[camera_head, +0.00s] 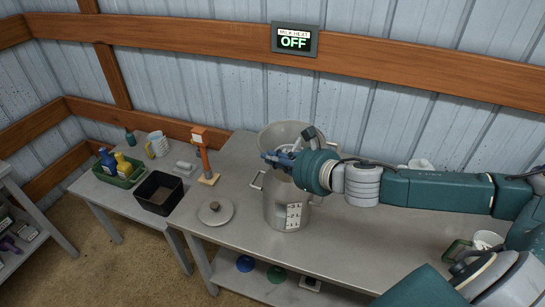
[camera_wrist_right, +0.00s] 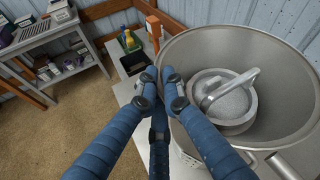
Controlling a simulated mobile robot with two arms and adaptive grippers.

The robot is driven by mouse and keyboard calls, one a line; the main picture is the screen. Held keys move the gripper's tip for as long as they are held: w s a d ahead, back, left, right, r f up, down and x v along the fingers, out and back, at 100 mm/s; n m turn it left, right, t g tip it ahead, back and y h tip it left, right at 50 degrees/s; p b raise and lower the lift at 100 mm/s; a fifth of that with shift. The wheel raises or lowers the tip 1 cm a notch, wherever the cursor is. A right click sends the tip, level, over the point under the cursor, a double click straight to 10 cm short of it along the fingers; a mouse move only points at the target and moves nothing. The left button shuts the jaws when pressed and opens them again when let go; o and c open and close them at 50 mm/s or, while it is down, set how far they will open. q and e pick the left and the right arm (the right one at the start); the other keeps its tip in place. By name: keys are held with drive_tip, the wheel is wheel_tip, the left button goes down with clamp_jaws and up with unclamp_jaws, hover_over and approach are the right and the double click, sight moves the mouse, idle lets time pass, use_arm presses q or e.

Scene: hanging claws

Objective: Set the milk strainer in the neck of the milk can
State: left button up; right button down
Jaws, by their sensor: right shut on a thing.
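The milk can (camera_head: 289,212) stands on the metal table, with side handles and a litre scale on its front. The milk strainer (camera_head: 277,129) is a wide metal bowl above the can. In the right wrist view, the strainer (camera_wrist_right: 289,65) fills the right side, with a round insert and arched handle inside. My right gripper (camera_head: 270,157) is shut on the strainer at its rim. It also shows in the right wrist view (camera_wrist_right: 161,84), with fingers together at the rim. The strainer's underside and the can's neck are hidden, so I cannot tell whether they touch. My left gripper is out of view.
A round lid (camera_head: 215,211) lies left of the can. A side table holds a black bin (camera_head: 159,193), a green tray (camera_head: 121,177) and a striped mug (camera_head: 157,144). An orange-handled stand (camera_head: 204,160) is nearby. A mug (camera_head: 485,242) stands at the right.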

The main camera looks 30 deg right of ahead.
drive_tip(key=shift+f, duration=0.15)
drive_tip(key=c, duration=1.8)
unclamp_jaws()
drive_tip(key=v, duration=1.2)
drive_tip(key=shift+a, duration=0.1)
